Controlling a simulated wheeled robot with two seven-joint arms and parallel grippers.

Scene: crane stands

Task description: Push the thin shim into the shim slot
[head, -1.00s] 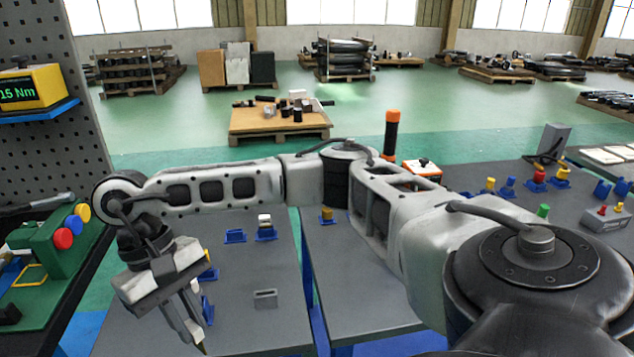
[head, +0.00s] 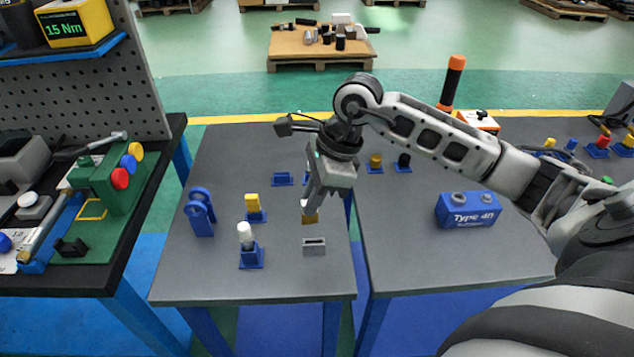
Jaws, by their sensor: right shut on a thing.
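My right gripper (head: 309,207) hangs pointing down over the left grey table, with its arm coming in from the right. It is shut on the thin shim (head: 309,218), a small brass-coloured plate below the fingertips. The shim slot is in a small grey block (head: 314,246) on the table, with a dark slit in its top. The shim is just behind and above the block in the picture and looks apart from it. The fingers partly hide the shim's upper part. My left gripper does not show.
Blue holders stand left of the block, one with a white-topped piece (head: 246,238), one with a yellow piece (head: 252,203). A blue bracket (head: 201,212) stands further left. A blue "Type 40" block (head: 468,209) is on the right table (head: 440,255). A gap separates the tables.

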